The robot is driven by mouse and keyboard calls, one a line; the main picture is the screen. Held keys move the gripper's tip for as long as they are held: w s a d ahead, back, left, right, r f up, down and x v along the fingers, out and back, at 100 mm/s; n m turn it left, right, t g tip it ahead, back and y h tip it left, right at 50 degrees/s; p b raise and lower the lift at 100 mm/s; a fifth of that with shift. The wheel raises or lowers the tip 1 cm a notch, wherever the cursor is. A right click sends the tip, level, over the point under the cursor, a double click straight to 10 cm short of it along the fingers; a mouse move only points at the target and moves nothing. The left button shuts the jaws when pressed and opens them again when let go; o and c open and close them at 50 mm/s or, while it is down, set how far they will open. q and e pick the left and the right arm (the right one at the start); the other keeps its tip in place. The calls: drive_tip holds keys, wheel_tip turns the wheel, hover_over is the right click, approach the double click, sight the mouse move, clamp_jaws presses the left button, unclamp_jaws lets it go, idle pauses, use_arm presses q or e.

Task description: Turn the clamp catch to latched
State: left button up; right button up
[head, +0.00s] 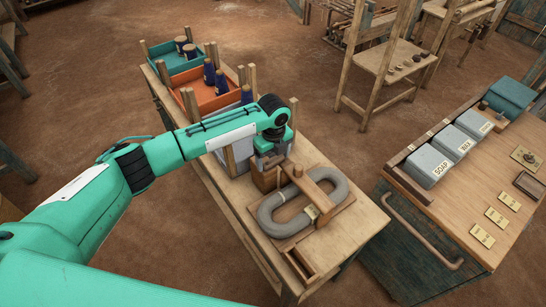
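A wooden clamp bar (308,187) lies across a grey oval coil (277,219) on a wooden board on the workbench. A small light tag or plate (312,211) sits by the bar's near end. I cannot clearly make out the clamp catch or its position. My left gripper (270,166) points down at the far left end of the coil, close to brown wooden blocks (264,181) by the bar. Its fingertips are partly hidden, so I cannot tell whether they are open or touching anything. My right gripper is out of view.
Behind my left arm, an orange tray (205,106) and a teal tray (166,55) hold dark blue spools, with wooden posts around them. A small open wooden box (300,266) is at the bench's front. A side cabinet (457,207) with labelled tins stands right, across a floor gap.

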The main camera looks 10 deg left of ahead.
sight(274, 160)
use_arm(q)
drive_tip(key=shift+o, duration=1.3)
drive_tip(key=shift+r, duration=0.15)
wheel_tip(274, 160, up, 14)
drive_tip(key=b, duration=0.3)
drive_tip(key=shift+f+b, duration=0.2)
drive_tip(key=shift+b, duration=0.1)
drive_tip(key=shift+s+f, duration=0.1)
